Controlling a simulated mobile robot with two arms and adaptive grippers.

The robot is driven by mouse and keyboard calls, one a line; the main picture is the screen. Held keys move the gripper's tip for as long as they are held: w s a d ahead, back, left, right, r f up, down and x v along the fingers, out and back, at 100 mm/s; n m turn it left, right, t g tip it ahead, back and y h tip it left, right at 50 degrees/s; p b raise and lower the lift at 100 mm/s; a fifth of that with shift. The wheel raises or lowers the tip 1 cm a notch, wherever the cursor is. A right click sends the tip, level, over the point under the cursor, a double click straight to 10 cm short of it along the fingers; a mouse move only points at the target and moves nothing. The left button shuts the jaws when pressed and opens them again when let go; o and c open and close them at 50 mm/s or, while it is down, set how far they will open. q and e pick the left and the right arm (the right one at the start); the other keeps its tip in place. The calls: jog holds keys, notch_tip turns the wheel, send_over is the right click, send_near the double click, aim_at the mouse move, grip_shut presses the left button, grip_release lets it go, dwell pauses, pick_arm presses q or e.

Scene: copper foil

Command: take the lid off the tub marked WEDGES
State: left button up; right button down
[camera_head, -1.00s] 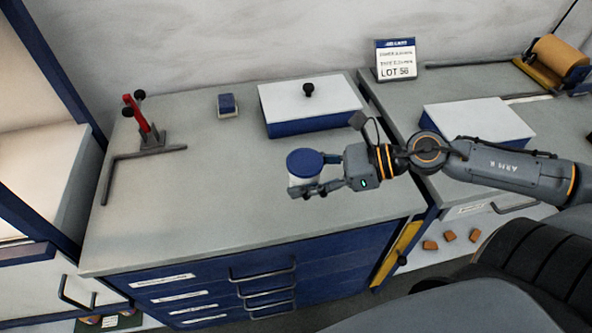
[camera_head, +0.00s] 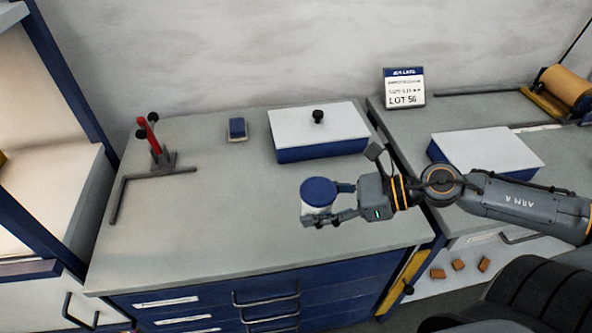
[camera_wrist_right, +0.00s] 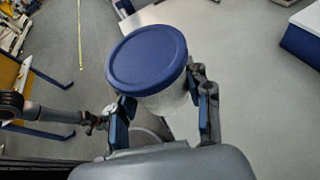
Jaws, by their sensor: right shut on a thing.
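A small white tub (camera_head: 313,208) with a round blue lid (camera_head: 318,190) is in my right gripper (camera_head: 345,203), over the front right part of the grey bench top. The gripper's fingers are shut on the tub's pale body, below the lid. The lid sits on the tub. In the right wrist view the blue lid (camera_wrist_right: 147,58) faces the camera, and the fingers (camera_wrist_right: 165,110) hold the pale body on both sides. No WEDGES marking is readable. I cannot tell whether the tub touches the bench. My left gripper is not in view.
A blue box with a white lid and black knob (camera_head: 318,117) stands behind the tub. A small blue block (camera_head: 237,129) and a red-handled clamp (camera_head: 150,135) are further left. A LOT 56 sign (camera_head: 404,88) stands at the back. The bench's front left is clear.

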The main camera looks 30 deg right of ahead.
jog(key=shift+a+r, duration=0.2)
jog(key=shift+r, duration=0.6)
jog(key=shift+w+a+f+h, duration=0.15)
jog(key=shift+w+a+f, duration=0.05)
jog(key=shift+w+a, duration=0.4)
jog(key=shift+w+a+f+h, duration=0.2)
jog(key=shift+w+a, duration=0.3)
jog(key=shift+a, duration=0.2)
